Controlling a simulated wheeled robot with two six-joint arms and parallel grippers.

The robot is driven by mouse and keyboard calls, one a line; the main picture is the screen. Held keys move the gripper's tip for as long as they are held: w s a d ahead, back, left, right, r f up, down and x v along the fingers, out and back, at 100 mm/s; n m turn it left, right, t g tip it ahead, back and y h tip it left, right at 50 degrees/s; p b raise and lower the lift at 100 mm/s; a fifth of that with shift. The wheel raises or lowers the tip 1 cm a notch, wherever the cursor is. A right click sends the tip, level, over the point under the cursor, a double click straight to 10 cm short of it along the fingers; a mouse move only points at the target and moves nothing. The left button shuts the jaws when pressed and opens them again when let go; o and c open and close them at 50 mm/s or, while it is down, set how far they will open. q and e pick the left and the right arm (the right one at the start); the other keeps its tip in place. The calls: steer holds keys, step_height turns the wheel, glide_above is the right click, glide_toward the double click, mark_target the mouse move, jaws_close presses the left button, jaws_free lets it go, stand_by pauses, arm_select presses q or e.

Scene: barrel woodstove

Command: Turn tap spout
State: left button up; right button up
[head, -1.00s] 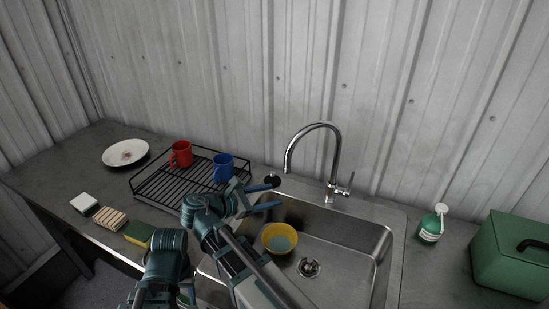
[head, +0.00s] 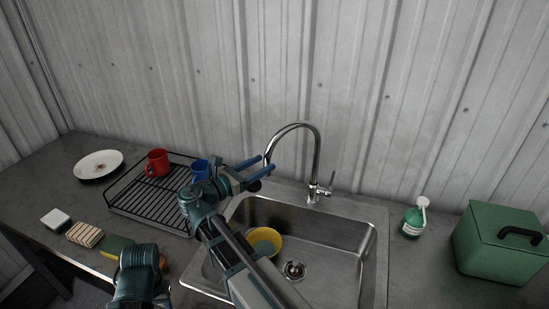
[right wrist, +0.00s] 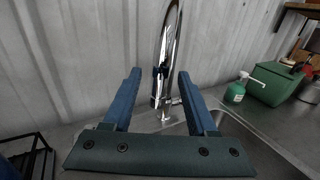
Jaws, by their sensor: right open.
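The chrome tap (head: 317,160) stands behind the sink, its curved spout (head: 283,133) arching to the left and its downward end close to my right gripper's fingertips. The side lever (head: 327,188) is at the tap's base. My right gripper (head: 268,163) is open, with its blue fingers reaching to the spout end. In the right wrist view the spout (right wrist: 167,45) stands between the two spread fingers of this gripper (right wrist: 160,73), with a gap on each side. My left arm shows at the lower left, but its gripper is out of view.
The steel sink (head: 340,250) holds a yellow bowl (head: 274,238). A black dish rack (head: 150,200) with a red mug (head: 157,162) and a blue mug (head: 200,168) is left. A green soap bottle (head: 413,217) and green box (head: 497,242) stand right. Corrugated wall is close behind.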

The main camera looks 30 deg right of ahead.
steer(key=x, duration=0.5)
steer(key=shift+d, duration=0.4)
jaws_close()
stand_by(1.1)
